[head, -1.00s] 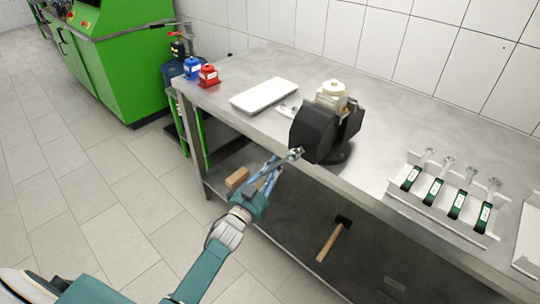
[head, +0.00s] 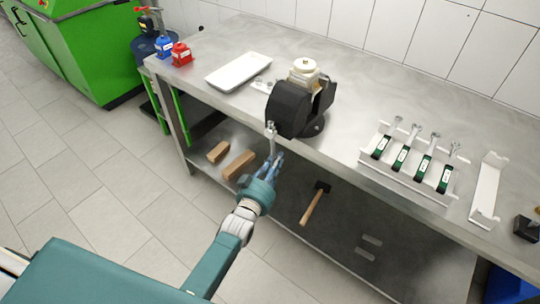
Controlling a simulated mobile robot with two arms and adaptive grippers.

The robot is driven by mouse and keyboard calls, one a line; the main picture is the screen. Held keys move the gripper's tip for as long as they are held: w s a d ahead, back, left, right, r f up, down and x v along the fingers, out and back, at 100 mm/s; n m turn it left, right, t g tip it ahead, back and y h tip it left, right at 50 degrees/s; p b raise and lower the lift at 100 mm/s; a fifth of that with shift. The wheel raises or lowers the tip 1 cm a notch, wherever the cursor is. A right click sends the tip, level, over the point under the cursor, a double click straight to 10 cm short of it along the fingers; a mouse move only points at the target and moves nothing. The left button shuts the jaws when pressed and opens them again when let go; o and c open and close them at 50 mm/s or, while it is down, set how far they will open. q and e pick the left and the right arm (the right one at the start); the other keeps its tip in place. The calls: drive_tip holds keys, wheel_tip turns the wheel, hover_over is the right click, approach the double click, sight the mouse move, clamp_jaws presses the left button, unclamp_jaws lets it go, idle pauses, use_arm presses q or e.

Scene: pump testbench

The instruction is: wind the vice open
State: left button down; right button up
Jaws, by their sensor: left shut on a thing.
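The black vice (head: 290,108) stands at the front edge of the steel bench, with a pale, cream-topped pump part (head: 304,72) between its jaws. Its metal handle (head: 271,135) shows at the front of the vice and hangs downward toward my gripper. My left gripper (head: 275,160) is below and in front of the vice, its blue fingers shut on the lower part of the handle. The fingertips partly hide the handle's end. My right gripper is not in view.
On the bench (head: 345,115) are a white tray (head: 239,70), blue (head: 163,47) and red (head: 181,54) blocks, and a white rack (head: 410,182) with several green-labelled tools. The lower shelf holds wooden blocks (head: 238,165) and a hammer (head: 313,204). The floor at left is clear.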

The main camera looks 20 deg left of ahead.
use_arm(q)
drive_tip(key=shift+w+d+r, duration=0.15)
drive_tip(key=shift+d+r, duration=0.35)
drive_tip(key=shift+r, duration=0.05)
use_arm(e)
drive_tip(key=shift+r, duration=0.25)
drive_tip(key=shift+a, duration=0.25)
use_arm(q)
drive_tip(key=c, duration=1.9)
unclamp_jaws()
drive_tip(key=shift+o, duration=1.1)
drive_tip(key=shift+w+d+f, duration=0.2)
drive_tip(key=shift+w, duration=0.05)
drive_tip(key=s+a, duration=0.1)
drive_tip(key=s, duration=1)
drive_tip(key=shift+s+r, duration=0.15)
drive_tip(key=shift+s, duration=0.15)
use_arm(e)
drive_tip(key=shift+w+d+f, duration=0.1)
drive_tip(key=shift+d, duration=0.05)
